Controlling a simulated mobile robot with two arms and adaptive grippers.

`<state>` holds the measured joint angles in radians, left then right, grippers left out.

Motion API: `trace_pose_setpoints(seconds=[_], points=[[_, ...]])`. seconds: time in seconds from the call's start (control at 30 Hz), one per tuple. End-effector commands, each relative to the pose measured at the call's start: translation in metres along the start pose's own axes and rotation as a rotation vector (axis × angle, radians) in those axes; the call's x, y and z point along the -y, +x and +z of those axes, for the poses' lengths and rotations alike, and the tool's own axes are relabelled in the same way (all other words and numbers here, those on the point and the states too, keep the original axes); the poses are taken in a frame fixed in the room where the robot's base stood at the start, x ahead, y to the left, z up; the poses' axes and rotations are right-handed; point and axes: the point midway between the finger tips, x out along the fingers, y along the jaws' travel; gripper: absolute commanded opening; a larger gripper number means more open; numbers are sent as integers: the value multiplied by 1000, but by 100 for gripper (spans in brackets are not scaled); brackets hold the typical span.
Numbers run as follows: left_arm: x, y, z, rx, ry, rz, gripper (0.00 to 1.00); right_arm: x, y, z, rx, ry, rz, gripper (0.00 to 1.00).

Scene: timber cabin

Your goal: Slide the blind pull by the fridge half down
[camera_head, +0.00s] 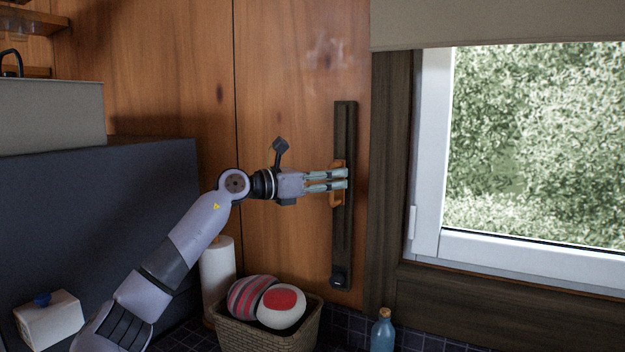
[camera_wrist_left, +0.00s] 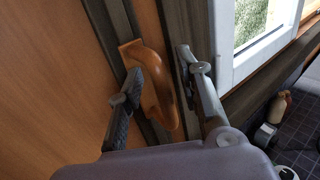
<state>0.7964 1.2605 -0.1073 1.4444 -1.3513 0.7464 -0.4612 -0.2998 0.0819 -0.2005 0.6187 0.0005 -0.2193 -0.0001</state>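The blind pull is an orange wooden handle (camera_head: 337,203) on a dark vertical track (camera_head: 344,130) on the wood wall, left of the window. It sits around the track's middle. My left gripper (camera_head: 346,179) is at the pull, its two fingers pointing right. In the left wrist view, the pull (camera_wrist_left: 158,90) shows between the spread fingers (camera_wrist_left: 160,85). The left finger overlaps its edge; a gap shows beside the right finger. Whether either finger touches it is unclear. The beige blind (camera_head: 500,25) covers only the window's top. My right gripper is not in view.
The dark fridge (camera_head: 120,215) stands at left. Below the track, a wicker basket (camera_head: 262,335) holds rounded items, with a paper roll (camera_head: 217,275) beside it and a blue bottle (camera_head: 382,333) to its right. The window (camera_head: 535,150) is on the right.

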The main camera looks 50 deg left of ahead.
Motion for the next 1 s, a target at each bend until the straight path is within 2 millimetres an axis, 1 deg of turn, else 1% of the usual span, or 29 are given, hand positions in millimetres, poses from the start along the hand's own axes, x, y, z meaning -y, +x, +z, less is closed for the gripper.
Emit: trace_pose_setpoints(seconds=[0.17, 0.3, 0.77, 1.0], points=[[-2, -13, -3, -5, 0, 4, 33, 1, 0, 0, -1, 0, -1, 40], [0, -26, -1, -6, 4, 2, 33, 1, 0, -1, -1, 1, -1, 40], [0, -57, -1, -4, 1, -1, 33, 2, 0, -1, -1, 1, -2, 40], [0, -88, 0, 2, -1, -1, 33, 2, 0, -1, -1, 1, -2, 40]])
